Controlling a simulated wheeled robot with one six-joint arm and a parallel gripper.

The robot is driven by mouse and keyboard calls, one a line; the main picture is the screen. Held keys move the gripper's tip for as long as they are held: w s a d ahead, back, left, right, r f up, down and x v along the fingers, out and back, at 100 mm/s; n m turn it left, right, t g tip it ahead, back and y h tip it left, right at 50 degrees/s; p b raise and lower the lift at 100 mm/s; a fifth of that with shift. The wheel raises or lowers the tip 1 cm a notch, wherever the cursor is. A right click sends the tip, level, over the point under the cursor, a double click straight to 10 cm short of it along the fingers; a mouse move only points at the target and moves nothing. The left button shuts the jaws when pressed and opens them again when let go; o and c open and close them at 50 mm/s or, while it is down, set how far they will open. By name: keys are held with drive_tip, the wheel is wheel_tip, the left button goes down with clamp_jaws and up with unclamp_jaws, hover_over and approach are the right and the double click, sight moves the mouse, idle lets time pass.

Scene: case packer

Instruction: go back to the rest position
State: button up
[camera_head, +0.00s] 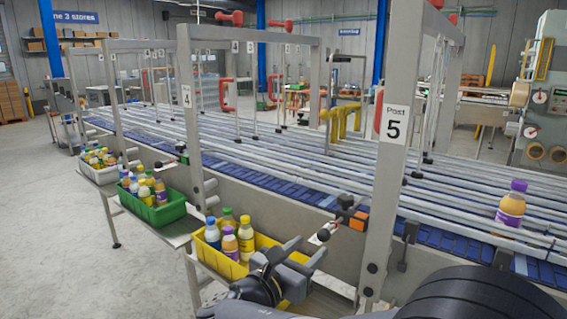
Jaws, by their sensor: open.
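My gripper (309,247) is at the bottom centre, at the front right end of the yellow crate (216,262). Its two grey fingers point up and to the right, spread apart, with nothing visible between them. The gripper and wrist hide part of the crate's right end. I cannot tell whether the gripper touches the crate. My dark arm fills the bottom right corner.
The yellow crate holds several bottles (246,240). A green crate (160,213) and a white crate (100,173) stand further left. A purple-capped bottle (511,208) stands on the conveyor (300,180). The Post 5 upright (393,170) rises right of my gripper.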

sight(320, 239)
drive_tip(key=x, duration=0.5)
drive_tip(key=shift+w+d, duration=0.1)
drive_tip(key=b+v, duration=0.1)
drive_tip(key=v, duration=0.7)
